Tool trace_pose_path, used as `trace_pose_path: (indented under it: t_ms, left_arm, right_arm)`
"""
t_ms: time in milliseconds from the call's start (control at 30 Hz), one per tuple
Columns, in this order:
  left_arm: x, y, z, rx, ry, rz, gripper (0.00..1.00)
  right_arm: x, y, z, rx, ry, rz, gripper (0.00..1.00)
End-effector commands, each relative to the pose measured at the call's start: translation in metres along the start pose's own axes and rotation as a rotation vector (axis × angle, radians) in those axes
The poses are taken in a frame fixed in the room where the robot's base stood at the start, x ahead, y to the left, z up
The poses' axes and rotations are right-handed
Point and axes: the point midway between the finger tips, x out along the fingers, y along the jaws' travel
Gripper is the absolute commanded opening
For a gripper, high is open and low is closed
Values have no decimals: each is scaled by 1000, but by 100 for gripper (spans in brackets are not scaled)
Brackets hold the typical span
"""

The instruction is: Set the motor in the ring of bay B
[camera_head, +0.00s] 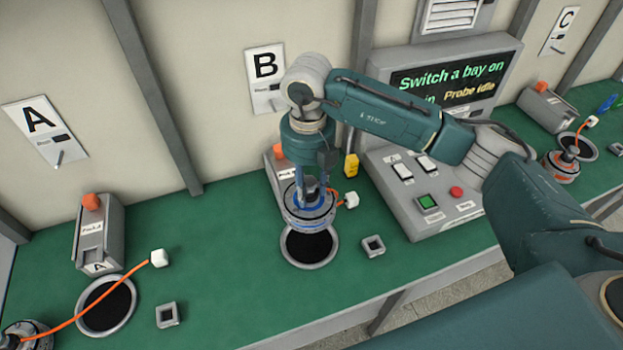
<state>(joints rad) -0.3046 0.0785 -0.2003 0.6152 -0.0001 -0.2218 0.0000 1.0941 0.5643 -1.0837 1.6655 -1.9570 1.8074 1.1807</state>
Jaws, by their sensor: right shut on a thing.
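My right gripper (311,192) points down and is shut on the hub motor (306,218), a round silver body with a blue band. The motor's orange cable runs right to a white plug (351,199). The ring of bay B (323,263) is a pale rim around a dark opening. The motor is in front of the sign B panel and overlaps the far edge of the ring in the picture. I cannot tell how high it is above the bench. The near part of the opening shows empty. My left gripper is not in view.
An orange-topped box (277,172) and a yellow item (350,165) are behind the motor. A small square socket (373,246) is right of the ring. The control console (420,195) stands further right. Bay A's ring (128,312) is at left, with green bench between.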

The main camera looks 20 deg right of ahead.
Motion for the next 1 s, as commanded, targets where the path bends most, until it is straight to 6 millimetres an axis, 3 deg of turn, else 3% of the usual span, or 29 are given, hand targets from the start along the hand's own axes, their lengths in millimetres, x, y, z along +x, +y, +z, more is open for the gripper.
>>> trace_pose_path:
  t_ms: [700, 1000]
  left_arm:
    - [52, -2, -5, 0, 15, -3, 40]
    - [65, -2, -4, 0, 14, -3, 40]
  right_arm:
    - [90, 1, 0, 0, -4, 3, 0]
    - [112, 1, 0, 0, -6, 4, 0]
